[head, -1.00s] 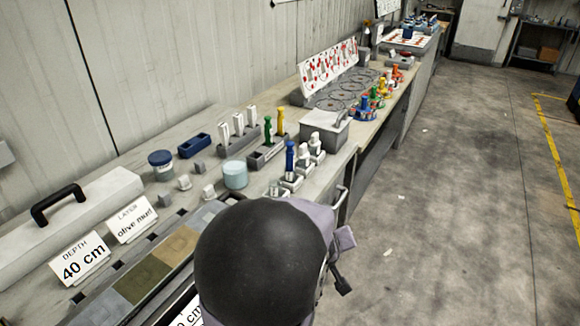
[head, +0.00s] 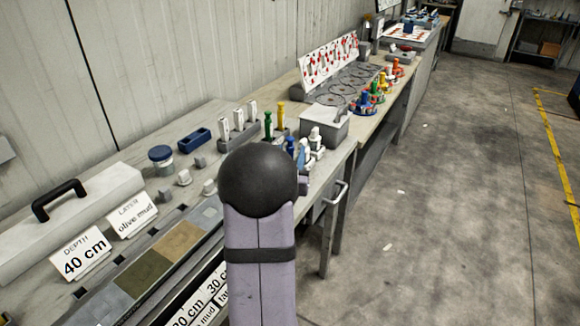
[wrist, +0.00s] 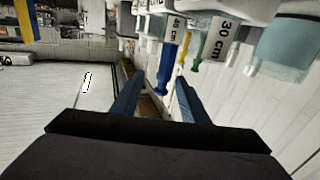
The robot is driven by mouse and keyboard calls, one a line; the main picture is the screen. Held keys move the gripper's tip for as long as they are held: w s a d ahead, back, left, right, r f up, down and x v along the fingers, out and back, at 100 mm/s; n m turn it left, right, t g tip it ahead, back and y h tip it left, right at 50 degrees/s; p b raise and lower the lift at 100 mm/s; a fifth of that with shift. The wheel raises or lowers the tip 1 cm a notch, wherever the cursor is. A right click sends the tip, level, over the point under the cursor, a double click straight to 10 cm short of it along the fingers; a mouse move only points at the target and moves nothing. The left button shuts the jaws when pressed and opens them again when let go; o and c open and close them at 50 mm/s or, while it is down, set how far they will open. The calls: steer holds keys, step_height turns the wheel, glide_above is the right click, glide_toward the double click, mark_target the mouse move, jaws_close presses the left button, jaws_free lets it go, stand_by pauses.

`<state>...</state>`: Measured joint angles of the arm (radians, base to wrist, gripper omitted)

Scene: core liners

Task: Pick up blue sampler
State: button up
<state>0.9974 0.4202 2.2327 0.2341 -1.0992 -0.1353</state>
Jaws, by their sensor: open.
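The blue sampler (head: 290,146) stands on the bench, its lower part hidden behind my arm in the head view. In the wrist view the blue sampler (wrist: 166,66) appears upside down, between my fingertips in the picture. My gripper (wrist: 158,79) is open, with one blue-grey finger on each side of the sampler. I see no finger touching it, and cannot tell whether it is between the fingers or beyond them. In the head view my gripper is mostly hidden behind my dark round joint.
A green sampler (head: 268,126) and a yellow sampler (head: 281,118) stand in a rack close by. White-topped pieces (head: 315,139) stand just right of the blue sampler. A grey lidded box (head: 325,122) is behind them. Label cards, including a "30 cm" card (wrist: 223,38), show near my gripper.

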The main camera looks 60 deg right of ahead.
steer(key=shift+p+x, duration=0.55)
steer(key=shift+x, duration=1)
steer(key=shift+w+f+p+x, duration=0.15)
steer(key=shift+p+x, duration=0.2)
steer(key=shift+x, duration=0.75)
steer(key=shift+w+f+p+x, duration=0.15)
steer(key=shift+p+x, duration=0.2)
steer(key=shift+x, duration=0.75)
steer(key=shift+a, duration=0.15)
steer(key=shift+c, duration=0.3)
jaws_close()
